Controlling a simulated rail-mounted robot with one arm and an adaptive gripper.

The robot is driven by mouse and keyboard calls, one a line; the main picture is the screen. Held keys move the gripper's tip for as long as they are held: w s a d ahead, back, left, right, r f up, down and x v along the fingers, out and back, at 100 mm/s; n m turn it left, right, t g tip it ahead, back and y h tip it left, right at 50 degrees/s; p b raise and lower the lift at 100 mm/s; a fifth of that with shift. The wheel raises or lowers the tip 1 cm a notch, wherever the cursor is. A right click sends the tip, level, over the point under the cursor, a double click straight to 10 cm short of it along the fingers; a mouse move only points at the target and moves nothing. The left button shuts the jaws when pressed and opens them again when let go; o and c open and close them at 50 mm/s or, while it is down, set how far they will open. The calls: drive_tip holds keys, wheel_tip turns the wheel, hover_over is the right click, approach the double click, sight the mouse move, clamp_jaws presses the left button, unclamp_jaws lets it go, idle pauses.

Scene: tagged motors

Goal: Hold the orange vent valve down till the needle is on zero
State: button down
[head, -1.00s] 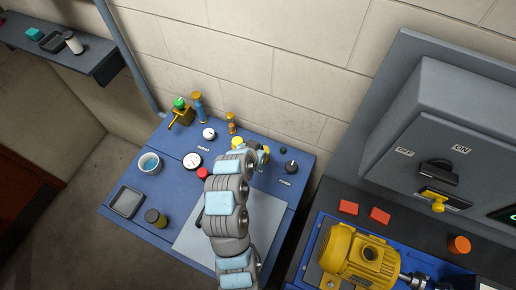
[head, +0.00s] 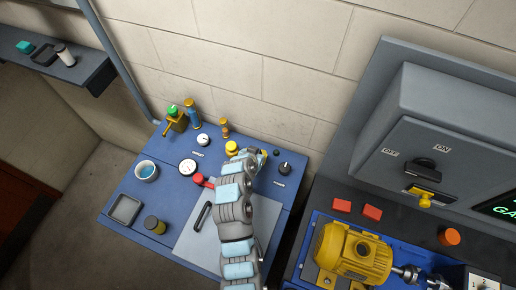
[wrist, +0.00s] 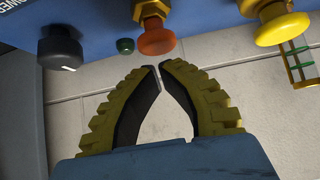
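The orange vent valve (wrist: 157,41) shows in the wrist view as a round orange cap on a brass fitting, just beyond my fingertips. My gripper (wrist: 160,68) has its two yellow-backed fingers brought together at the tips, with nothing between them. The tips look apart from the cap. In the head view my wrist covers the finger area and I cannot make out the valve there. A white dial gauge (head: 187,168) stands on the blue panel (head: 170,205). Its needle is too small to read.
A yellow mushroom knob (wrist: 282,26) stands right of the valve in the wrist view. A small green button (wrist: 125,45) and a black knob (wrist: 60,48) are to its left. A yellow motor (head: 352,252) and a grey switch box (head: 440,120) stand right of the panel.

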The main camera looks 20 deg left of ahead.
drive_tip(key=shift+f, duration=0.35)
drive_tip(key=shift+f, duration=0.15)
drive_tip(key=shift+f+b, duration=1.1)
drive_tip(key=shift+b, duration=0.2)
drive_tip(key=shift+s+d+f, duration=0.1)
drive_tip(key=shift+f, duration=0.15)
idle(1.7)
wheel_tip(320, 180, up, 5)
drive_tip(key=shift+f+p, duration=0.1)
drive_tip(key=shift+p, duration=0.35)
drive_tip(key=shift+a+r+b, duration=0.2)
drive_tip(key=shift+r+b, duration=0.05)
drive_tip(key=shift+b, duration=0.05)
drive_tip(key=b+v, duration=0.2)
drive_tip(key=v, duration=0.7)
drive_tip(key=shift+s, duration=0.15)
drive_tip(key=shift+r, duration=0.15)
